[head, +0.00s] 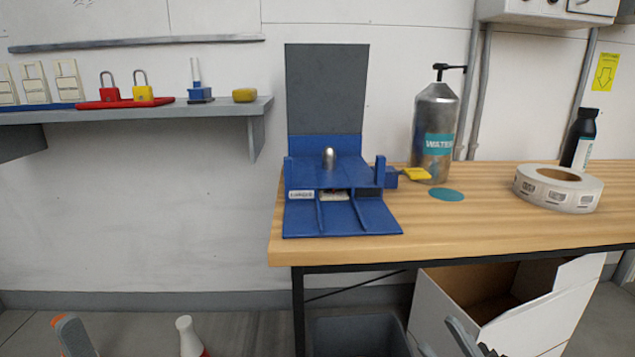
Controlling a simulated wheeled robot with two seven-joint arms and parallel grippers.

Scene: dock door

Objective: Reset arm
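My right gripper (472,341) shows only in part at the bottom edge of the head view, right of centre. Its grey fingers stand apart, with nothing seen between them, in front of the white carton. The rest of that arm is out of frame. My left gripper is not in view. A blue fixture (302,219) with a tall grey back panel (327,90) stands at the left end of the wooden table (470,236). A rounded metal knob (329,157) sits on it. The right gripper is well below and apart from the fixture.
A metal water bottle (433,115), yellow piece (417,174), teal disc (447,195), label roll (557,190) and dark bottle (578,140) are on the table. A white carton (540,318) and grey bin (350,335) are below. A wall shelf (200,111) holds padlocks.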

